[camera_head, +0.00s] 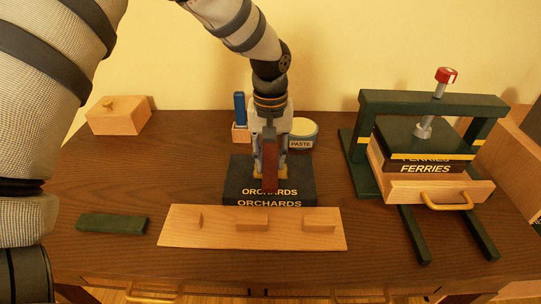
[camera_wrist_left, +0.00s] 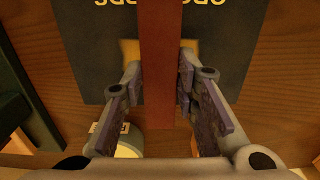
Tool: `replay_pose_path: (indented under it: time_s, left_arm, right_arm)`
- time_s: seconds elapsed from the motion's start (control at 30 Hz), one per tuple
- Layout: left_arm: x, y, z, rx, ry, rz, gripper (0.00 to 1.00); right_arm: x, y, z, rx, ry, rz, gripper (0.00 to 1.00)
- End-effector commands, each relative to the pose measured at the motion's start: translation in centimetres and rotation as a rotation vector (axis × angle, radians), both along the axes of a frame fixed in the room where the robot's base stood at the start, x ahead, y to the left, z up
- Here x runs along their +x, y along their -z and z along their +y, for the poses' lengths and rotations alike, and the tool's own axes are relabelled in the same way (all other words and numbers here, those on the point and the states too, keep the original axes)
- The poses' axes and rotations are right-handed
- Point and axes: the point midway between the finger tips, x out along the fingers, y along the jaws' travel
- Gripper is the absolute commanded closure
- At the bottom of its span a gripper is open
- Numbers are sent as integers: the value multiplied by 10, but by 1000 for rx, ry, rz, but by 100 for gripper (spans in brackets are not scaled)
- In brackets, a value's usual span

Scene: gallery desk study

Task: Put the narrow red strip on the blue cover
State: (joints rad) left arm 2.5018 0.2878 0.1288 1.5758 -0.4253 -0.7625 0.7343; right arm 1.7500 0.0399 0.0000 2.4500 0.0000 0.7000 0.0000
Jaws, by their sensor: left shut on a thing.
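My left gripper (camera_head: 269,160) is shut on the narrow red strip (camera_head: 270,176), which hangs upright over the dark cover of the ORCHARDS book (camera_head: 236,172). In the left wrist view the red strip (camera_wrist_left: 160,50) runs between both fingers of the left gripper (camera_wrist_left: 160,88). The dark blue-black cover (camera_wrist_left: 110,55) lies beyond it, with a small yellow patch near the fingers. I cannot tell whether the strip's lower end touches the cover. My right gripper is not in view.
A wooden board with small blocks (camera_head: 190,238) lies in front of the book. A green piece (camera_head: 112,223) lies left. A paste jar (camera_head: 302,134) and blue item (camera_head: 240,108) stand behind. A green press (camera_head: 368,104) holding FERRIES books stands right. A wooden box (camera_head: 120,122) sits back left.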

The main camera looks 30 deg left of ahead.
Motion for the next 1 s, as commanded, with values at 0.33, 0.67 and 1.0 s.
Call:
replay_pose_path:
  time_s: [0.33, 0.67, 1.0]
  left_arm:
    - [0, 7, 0, 0, 0, 0, 100]
    - [0, 8, 0, 0, 0, 0, 49]
    - [1, -26, 0, 3, 0, -6, 49]
  right_arm:
    - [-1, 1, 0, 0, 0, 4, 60]
    - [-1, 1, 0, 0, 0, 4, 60]
    - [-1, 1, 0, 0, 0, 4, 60]
